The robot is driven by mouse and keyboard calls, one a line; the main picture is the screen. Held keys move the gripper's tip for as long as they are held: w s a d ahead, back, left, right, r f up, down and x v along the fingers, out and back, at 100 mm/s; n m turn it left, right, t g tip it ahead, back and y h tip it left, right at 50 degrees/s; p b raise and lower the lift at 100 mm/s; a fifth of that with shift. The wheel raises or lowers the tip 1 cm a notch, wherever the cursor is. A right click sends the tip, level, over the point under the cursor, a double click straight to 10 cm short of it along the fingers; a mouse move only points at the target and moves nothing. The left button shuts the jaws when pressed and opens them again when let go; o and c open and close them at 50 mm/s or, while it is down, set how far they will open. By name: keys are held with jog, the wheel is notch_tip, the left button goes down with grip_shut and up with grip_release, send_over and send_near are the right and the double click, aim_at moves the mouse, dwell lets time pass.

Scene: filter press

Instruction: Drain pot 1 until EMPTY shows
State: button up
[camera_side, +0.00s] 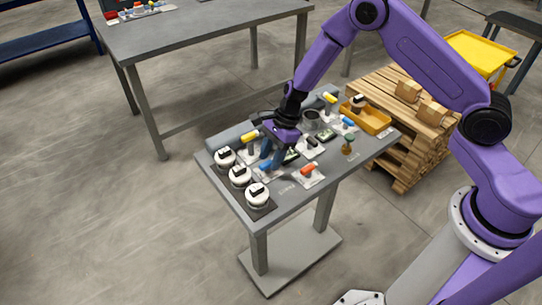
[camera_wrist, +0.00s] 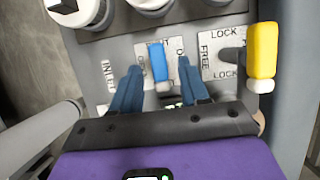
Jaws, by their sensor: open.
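My gripper (camera_side: 271,157) is open and low over the left half of the grey bench. In the wrist view its two blue fingers (camera_wrist: 158,70) stand on either side of a blue lever handle (camera_wrist: 158,58), with gaps visible between them and the handle. Three white pots with black tops stand in a row at the bench's left end: a rear pot (camera_side: 225,157), a middle pot (camera_side: 240,176) and a front pot (camera_side: 257,195). I cannot tell which is pot 1. A small green display (camera_side: 291,156) is beside the gripper; its text is unreadable.
A yellow-handled lever (camera_wrist: 262,55) stands close right of the fingers, by a plate marked FREE and LOCK (camera_wrist: 221,50). A yellow tray (camera_side: 372,122) is at the right end. A grey cylinder (camera_side: 230,137) runs along the back.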

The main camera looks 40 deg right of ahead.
jog(key=shift+f, duration=0.1)
jog(key=shift+c, duration=0.3)
grip_shut()
jog(key=shift+a+n, duration=0.1)
jog(key=shift+n, duration=0.3)
jog(key=n, duration=0.1)
jog(key=n+g, duration=0.1)
jog(key=n, duration=0.1)
jog(key=shift+w+n+g, duration=0.25)
jog(key=shift+n+g, duration=0.15)
jog(key=n, duration=0.2)
jog(key=n+g+h, duration=0.1)
jog(key=n, duration=0.1)
jog(key=shift+w+a+n+g, duration=0.15)
jog(key=shift+n+g, duration=0.15)
jog(key=n, duration=0.2)
jog(key=n+h, duration=0.1)
jog(key=n, duration=0.1)
jog(key=shift+w+a+g+h, duration=0.1)
jog(key=shift+a+g+h, duration=0.05)
jog(key=shift+g+h, duration=0.2)
jog(key=shift+a+n+g+h, duration=0.15)
jog(key=shift+n+h, duration=0.3)
jog(key=shift+n, duration=0.75)
jog(key=shift+a+n+g+h, duration=0.1)
jog(key=shift+n+h, duration=0.3)
jog(key=shift+n, duration=0.8)
